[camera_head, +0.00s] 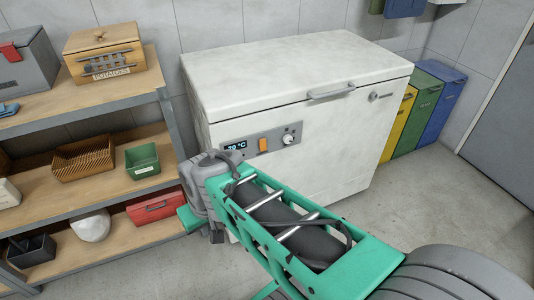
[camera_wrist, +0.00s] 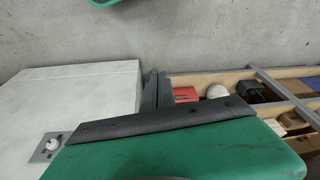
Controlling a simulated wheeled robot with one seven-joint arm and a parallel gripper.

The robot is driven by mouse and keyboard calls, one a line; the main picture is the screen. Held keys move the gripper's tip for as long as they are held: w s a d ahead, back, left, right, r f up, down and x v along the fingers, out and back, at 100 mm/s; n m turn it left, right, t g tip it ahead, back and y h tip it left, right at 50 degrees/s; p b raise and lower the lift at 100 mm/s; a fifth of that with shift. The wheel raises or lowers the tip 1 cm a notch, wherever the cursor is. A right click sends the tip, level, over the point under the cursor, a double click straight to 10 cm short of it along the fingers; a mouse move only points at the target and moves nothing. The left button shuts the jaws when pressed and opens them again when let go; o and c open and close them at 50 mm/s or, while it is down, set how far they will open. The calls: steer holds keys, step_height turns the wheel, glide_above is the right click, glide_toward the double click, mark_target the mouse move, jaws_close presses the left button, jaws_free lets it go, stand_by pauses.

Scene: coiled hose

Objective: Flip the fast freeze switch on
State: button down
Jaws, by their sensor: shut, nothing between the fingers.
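A white chest freezer (camera_head: 290,95) stands against the back wall with its lid shut. Its front panel carries a lit temperature display (camera_head: 235,145), an orange switch (camera_head: 263,145) and a round knob (camera_head: 288,139). The switch's position is too small to tell. In the wrist view, the freezer (camera_wrist: 85,95) is at the left with the knob (camera_wrist: 54,143) at lower left; the switch cannot be made out. My gripper (camera_wrist: 155,91) is shut and empty. In the head view my arm reaches to below and left of the panel, with its fingers largely hidden.
A wooden shelf unit (camera_head: 95,100) stands close on the left, holding a potato box (camera_head: 115,60), a basket (camera_head: 83,160), a green bin (camera_head: 142,160) and a red case (camera_head: 153,207). Yellow, green and blue bins (camera_head: 440,105) stand right of the freezer. Floor (camera_head: 420,185) is clear at right.

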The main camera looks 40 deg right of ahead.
steer(key=w+d+f+m+t, duration=0.2)
steer(key=w+d+m+t, duration=0.15)
steer(key=d+m, duration=0.35)
steer(key=w+d+f+m+t, duration=0.2)
steer(key=w+d+f+m, duration=0.15)
steer(key=d, duration=0.55)
steer(key=s+d+r+m+t+h, duration=0.1)
steer(key=d+m+t+h, duration=0.1)
steer(key=d+m, duration=0.3)
steer(key=s+d+r+m+t+h, duration=0.1)
steer(key=s+d+m+t+h, duration=0.1)
steer(key=d+m, duration=0.3)
steer(key=d, duration=0.4)
steer(key=shift+d+r, duration=0.3)
steer(key=shift+r, duration=0.1)
steer(key=shift+w, duration=0.1)
steer(key=b, duration=0.3)
glide_toward(263, 145)
steer(key=w+d+f, duration=0.2)
steer(key=w+f, duration=0.2)
steer(key=f, duration=0.2)
steer(key=shift+w+r, duration=0.15)
steer(key=shift+w, duration=0.35)
